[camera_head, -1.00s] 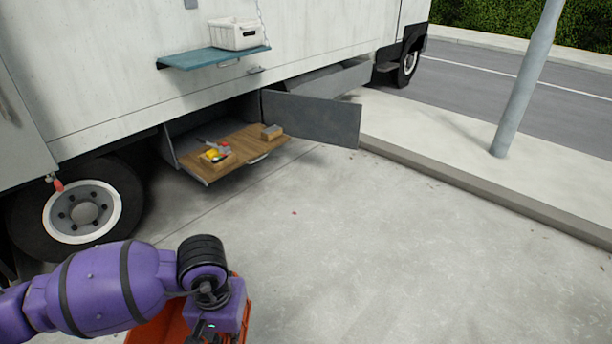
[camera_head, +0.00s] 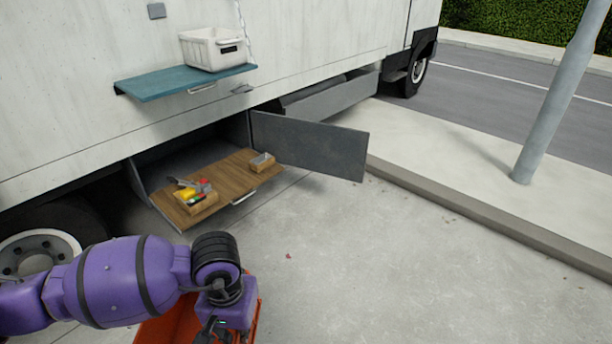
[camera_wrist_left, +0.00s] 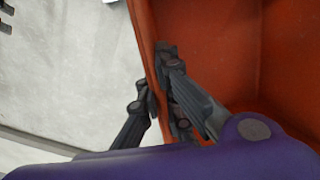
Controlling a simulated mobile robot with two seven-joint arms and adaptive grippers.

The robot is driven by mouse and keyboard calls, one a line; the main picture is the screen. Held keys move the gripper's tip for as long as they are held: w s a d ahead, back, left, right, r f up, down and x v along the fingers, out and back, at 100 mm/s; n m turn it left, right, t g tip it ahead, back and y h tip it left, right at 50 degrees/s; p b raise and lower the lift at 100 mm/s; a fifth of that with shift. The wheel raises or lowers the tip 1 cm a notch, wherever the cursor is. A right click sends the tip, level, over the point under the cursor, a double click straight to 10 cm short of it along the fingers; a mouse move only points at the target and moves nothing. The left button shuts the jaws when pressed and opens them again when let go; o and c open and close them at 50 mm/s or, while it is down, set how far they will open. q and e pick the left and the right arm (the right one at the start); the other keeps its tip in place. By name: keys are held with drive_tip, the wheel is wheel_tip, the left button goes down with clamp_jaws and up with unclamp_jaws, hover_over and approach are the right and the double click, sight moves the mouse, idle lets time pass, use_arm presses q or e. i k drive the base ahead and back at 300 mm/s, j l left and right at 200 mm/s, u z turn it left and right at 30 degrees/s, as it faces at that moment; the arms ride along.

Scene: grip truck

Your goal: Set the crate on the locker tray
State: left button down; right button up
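An orange-red crate (camera_head: 168,326) shows at the bottom of the head view, partly hidden by my left arm and cut off by the frame. My left gripper (camera_head: 214,329) is at its rim. In the left wrist view the fingers of my left gripper (camera_wrist_left: 155,70) straddle the crate's wall (camera_wrist_left: 146,40), one outside and one inside, closed on it. The wooden locker tray (camera_head: 232,180) is pulled out low under the truck, ahead of the crate. My right gripper is not in view.
An open grey locker door (camera_head: 310,146) stands out right of the tray. Above the tray, a blue fold-down shelf (camera_head: 160,84) holds a white bin (camera_head: 205,52). A truck wheel (camera_head: 35,255) is at left. A kerb (camera_head: 480,211) and pole (camera_head: 560,95) are at right. The pavement between is clear.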

sight(231, 175)
drive_tip(key=i, duration=1.35)
drive_tip(key=i+u, duration=0.15)
drive_tip(key=i, duration=0.45)
drive_tip(key=i+l+u, duration=0.2)
drive_tip(key=i, duration=0.4)
drive_tip(key=i+l+u, duration=0.3)
drive_tip(key=i+u, duration=0.15)
drive_tip(key=i, duration=0.15)
drive_tip(key=i+l+u, duration=0.45)
drive_tip(key=i+l, duration=0.1)
